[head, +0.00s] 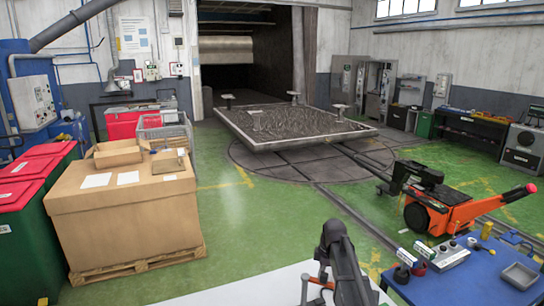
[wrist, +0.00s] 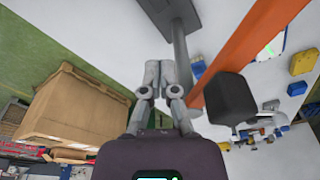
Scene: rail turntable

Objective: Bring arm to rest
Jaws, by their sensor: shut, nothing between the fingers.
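My gripper (wrist: 160,72) shows in the wrist view with its two grey fingers side by side and the tips together. Nothing is held between them. In the head view a dark grey part of my arm rises from the bottom edge, right of the middle, over a pale surface. I cannot make out the fingertips there. In the wrist view the fingers point toward a white surface, with a grey post beyond the tips.
A large cardboard box (head: 125,210) on a pallet (head: 135,268) stands left; it also shows in the wrist view (wrist: 65,115). A blue table (head: 470,280) with small items and an orange machine (head: 455,212) are right. A turntable platform (head: 290,132) stands behind. Green floor between is clear.

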